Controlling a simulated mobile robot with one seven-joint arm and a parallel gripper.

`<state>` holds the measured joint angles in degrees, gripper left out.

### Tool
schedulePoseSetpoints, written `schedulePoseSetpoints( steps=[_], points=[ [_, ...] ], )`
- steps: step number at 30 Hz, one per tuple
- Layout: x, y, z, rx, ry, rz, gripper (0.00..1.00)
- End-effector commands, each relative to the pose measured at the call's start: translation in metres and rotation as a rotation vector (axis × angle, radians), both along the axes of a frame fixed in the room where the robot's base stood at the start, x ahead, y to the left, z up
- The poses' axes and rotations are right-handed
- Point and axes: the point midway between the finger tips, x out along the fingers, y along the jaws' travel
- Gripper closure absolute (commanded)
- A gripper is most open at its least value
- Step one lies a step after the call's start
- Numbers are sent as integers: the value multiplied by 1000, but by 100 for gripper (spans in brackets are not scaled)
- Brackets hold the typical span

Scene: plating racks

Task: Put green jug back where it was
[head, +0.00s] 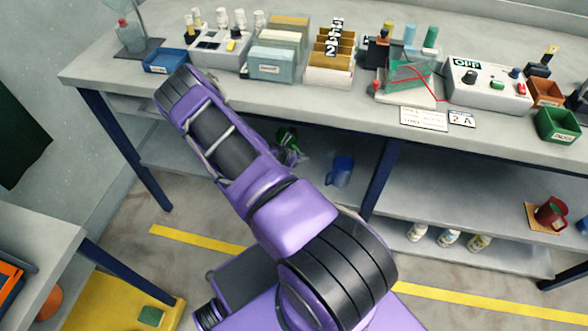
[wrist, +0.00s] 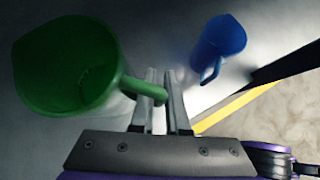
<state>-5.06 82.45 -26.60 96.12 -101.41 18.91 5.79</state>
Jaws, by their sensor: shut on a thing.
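The green jug (wrist: 60,62) fills the left of the wrist view, its open mouth toward the camera and its handle reaching right to my fingers. My gripper (wrist: 161,76) is shut on the jug's handle. In the head view the green jug (head: 287,136) shows only in part under the bench top, behind my arm, over the lower shelf. I cannot tell whether its base touches the shelf.
A blue jug (wrist: 222,42) stands to the right on the same lower shelf (head: 318,185), apart from the green jug; it also shows in the head view (head: 341,170). A dark blue bench leg (head: 380,178) is right of it. The bench top (head: 350,105) is close above.

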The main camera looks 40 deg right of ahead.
Motion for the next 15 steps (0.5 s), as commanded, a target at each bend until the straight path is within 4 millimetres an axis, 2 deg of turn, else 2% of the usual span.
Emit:
schedulePoseSetpoints(
  steps=[1, 6, 15],
  points=[
    [-1, 0, -13, 0, 3, 1, 100],
    [-1, 0, -44, 0, 1, 1, 100],
    [-1, 0, -72, 1, 2, 0, 100]
  ],
)
